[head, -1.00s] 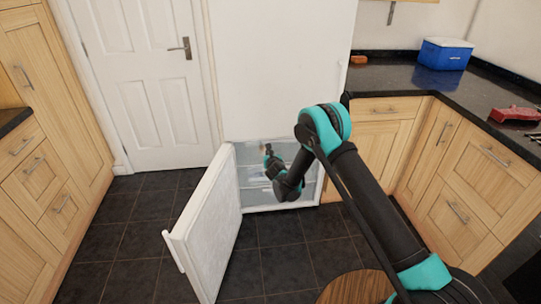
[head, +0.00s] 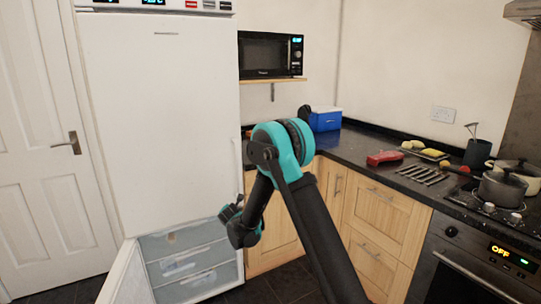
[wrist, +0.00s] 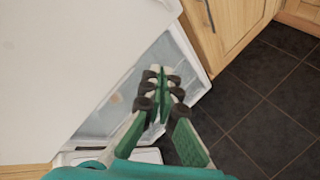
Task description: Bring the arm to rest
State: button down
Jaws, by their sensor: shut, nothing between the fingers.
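My arm (head: 284,148) is black and teal and reaches forward from the lower right in the head view, bent at a raised elbow. Its far end hangs down in front of the open lower compartment of the white fridge-freezer (head: 160,110). In the wrist view my gripper (wrist: 160,80) has its fingers together with nothing between them. It is over the edge of the open compartment (wrist: 115,105). In the head view the fingertips are hidden behind my own arm.
The lower fridge door (head: 125,280) stands open at the bottom left. Wooden cabinets (head: 385,215) and a black worktop (head: 350,150) are on the right, with a blue box (head: 325,120), a red item (head: 384,157) and a pot (head: 500,188). Dark floor tiles (wrist: 255,100) are clear.

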jog(key=s+d+r+m+g+h, duration=0.1)
jog(key=s+d+r+m, duration=0.2)
jog(key=s+d+m, duration=0.45)
jog(key=s+d+r+m+g+h, duration=0.1)
jog(key=s+d+r+m+g, duration=0.2)
jog(key=d, duration=0.8)
jog(key=s+d+r+m+h, duration=0.1)
jog(key=s+d+r+m, duration=0.1)
jog(key=s+d+m, duration=0.55)
jog(key=s+d+f+m+g, duration=0.1)
jog(key=s+d+m, duration=0.4)
jog(key=s, duration=0.7)
jog(key=s+d+f+m+g, duration=0.2)
jog(key=s+d+m, duration=0.4)
jog(key=s, duration=0.6)
jog(key=shift+s+d+f+y, duration=0.15)
jog(key=shift+d+f+y, duration=0.15)
jog(key=shift+f, duration=0.35)
